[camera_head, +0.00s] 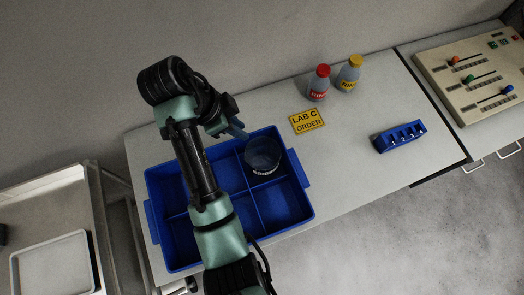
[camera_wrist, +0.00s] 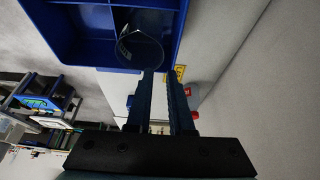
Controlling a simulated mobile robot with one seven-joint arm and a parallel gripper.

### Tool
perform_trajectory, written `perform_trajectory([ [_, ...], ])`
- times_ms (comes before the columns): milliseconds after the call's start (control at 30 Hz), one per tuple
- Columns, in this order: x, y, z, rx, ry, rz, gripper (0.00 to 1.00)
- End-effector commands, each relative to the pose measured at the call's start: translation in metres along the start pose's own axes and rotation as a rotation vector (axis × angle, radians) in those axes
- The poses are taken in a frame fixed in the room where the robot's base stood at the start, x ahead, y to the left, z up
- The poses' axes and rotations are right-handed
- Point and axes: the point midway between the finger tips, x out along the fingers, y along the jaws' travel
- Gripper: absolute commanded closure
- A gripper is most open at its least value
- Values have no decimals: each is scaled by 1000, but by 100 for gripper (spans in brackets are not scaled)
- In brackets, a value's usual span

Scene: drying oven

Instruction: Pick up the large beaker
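The large beaker (camera_head: 262,152) is clear glass with white markings. It stands upright in the back right compartment of the blue divided tray (camera_head: 308,183). In the wrist view the beaker (camera_wrist: 141,46) shows just beyond the fingertips, inside the blue tray (camera_wrist: 65,40). My gripper (camera_head: 238,131) is above the tray, just left of the beaker in the head view. In the wrist view my gripper (camera_wrist: 164,80) has its two dark fingers apart with nothing between them. The left finger's tip overlaps the beaker's near edge in the picture; I cannot tell whether they touch.
A red-capped bottle (camera_head: 319,83) and a yellow-capped bottle (camera_head: 349,73) stand at the table's back. A yellow LAB C ORDER sign (camera_head: 307,121) lies behind the tray. A blue rack (camera_head: 399,137) and control panel (camera_head: 476,75) are right. The table between tray and rack is clear.

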Motion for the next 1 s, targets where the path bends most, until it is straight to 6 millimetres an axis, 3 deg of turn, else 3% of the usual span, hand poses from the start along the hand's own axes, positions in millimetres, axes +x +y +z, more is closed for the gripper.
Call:
perform_trajectory([
  [33, 13, 1, 0, -1, 0, 5, 80],
  [233, 44, 0, -1, -2, 0, 1, 80],
  [467, 58, -2, -1, -2, -1, -4, 80],
  [800, 100, -5, -1, -3, -2, -3, 80],
  [1000, 107, -5, 0, -2, -1, -6, 80],
])
